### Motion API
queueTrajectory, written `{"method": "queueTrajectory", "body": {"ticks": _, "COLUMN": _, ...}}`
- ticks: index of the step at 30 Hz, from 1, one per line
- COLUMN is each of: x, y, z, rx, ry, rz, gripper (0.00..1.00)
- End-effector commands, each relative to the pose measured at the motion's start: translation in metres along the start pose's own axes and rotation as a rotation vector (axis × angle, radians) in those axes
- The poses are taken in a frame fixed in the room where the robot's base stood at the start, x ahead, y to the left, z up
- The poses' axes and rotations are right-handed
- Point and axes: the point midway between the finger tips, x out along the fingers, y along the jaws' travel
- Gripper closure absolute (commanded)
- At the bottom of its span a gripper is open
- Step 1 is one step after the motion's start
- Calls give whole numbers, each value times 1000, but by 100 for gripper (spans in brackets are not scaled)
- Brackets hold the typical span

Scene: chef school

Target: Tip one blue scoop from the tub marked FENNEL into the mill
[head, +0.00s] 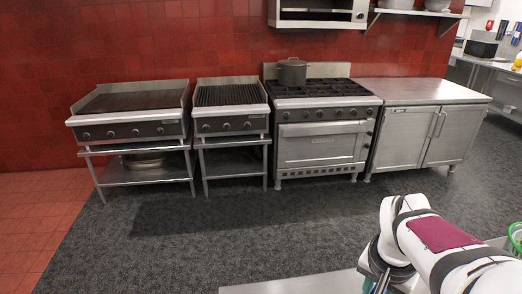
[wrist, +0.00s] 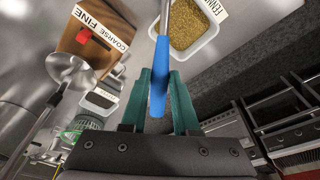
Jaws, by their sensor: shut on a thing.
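My gripper (wrist: 160,92) has green fingers, shut on the blue handle of a scoop (wrist: 158,80). The scoop's thin metal shaft runs up past the top edge of the wrist view, so its bowl is hidden. A white tub of yellow-brown seeds (wrist: 186,22) is just right of the shaft; its label (wrist: 212,10) is cut off but starts "FEN". The mill, a brown wooden block (wrist: 72,42) with a red part and a FINE/COARSE label (wrist: 100,28), stands at upper left. In the head view only a bit of my gripper (head: 375,282) shows at the bottom.
A metal ladle-like utensil (wrist: 70,70) is at left in the wrist view, near a small dark-filled white container (wrist: 100,100) and a green wire basket (wrist: 82,125). A pale worktop edge (head: 300,284) shows at the bottom of the head view. Stoves stand far off.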

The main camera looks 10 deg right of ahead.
Motion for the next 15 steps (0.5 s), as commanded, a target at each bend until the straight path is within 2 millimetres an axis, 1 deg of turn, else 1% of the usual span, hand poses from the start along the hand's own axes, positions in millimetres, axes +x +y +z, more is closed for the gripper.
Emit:
{"method": "queueTrajectory", "body": {"ticks": 3, "x": -3, "y": 16, "z": -6, "rx": 321, "ry": -1, "rz": 69, "gripper": 100}}
{"method": "queueTrajectory", "body": {"ticks": 8, "x": -8, "y": 40, "z": -13, "rx": 793, "ry": -1, "rz": 170, "gripper": 100}}
{"method": "queueTrajectory", "body": {"ticks": 14, "x": -16, "y": 75, "z": -20, "rx": 1462, "ry": 0, "rz": 313, "gripper": 100}}
{"method": "queueTrajectory", "body": {"ticks": 15, "x": -18, "y": 83, "z": -21, "rx": 1607, "ry": 0, "rz": 344, "gripper": 100}}
